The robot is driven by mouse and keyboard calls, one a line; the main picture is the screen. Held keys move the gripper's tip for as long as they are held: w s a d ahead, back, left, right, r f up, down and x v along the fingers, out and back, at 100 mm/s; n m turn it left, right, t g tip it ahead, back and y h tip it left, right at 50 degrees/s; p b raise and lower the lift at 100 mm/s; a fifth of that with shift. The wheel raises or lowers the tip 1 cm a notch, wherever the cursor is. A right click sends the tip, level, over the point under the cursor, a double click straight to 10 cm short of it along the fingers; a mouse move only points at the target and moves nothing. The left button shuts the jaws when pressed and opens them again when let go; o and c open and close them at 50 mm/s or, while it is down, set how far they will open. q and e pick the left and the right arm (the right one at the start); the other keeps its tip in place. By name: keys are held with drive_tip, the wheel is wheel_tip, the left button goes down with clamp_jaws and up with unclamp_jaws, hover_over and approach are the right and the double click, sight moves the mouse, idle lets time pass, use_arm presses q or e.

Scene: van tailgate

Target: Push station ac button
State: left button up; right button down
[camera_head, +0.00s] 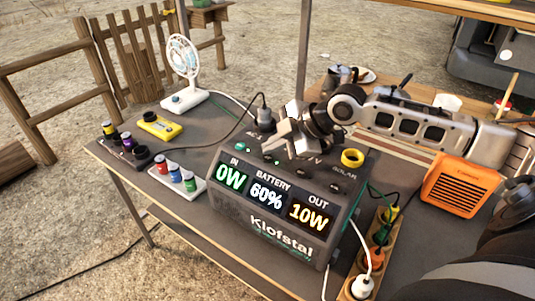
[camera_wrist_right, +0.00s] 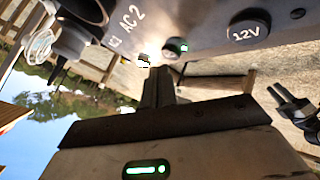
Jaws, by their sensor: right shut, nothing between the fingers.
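The power station (camera_head: 225,210) stands on the table, its front reading IN 0W, BATTERY 60%, OUT 10W. Its sloped top has small green-lit spots, and a dark plug (camera_head: 264,113) sits in its back left. My right gripper (camera_head: 272,144) is shut and empty, with its fingertips low over the left part of this top. In the right wrist view the fingers (camera_wrist_right: 158,85) point at the panel (camera_wrist_right: 210,20), close to a round button (camera_wrist_right: 173,48) with a green light. AC 2 and 12V labels show beside it. I cannot tell whether the fingertips touch the button. My left gripper is out of view.
A white fan (camera_head: 184,62) stands at the table's back left. A yellow ring (camera_head: 352,158) is on the station's right. An orange box (camera_head: 462,188) and a power strip (camera_head: 388,240) stand at right.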

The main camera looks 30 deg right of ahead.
sight(273, 159)
wheel_tip(273, 159, up, 3)
drive_tip(key=p, duration=0.3)
drive_tip(key=shift+r, duration=1.5)
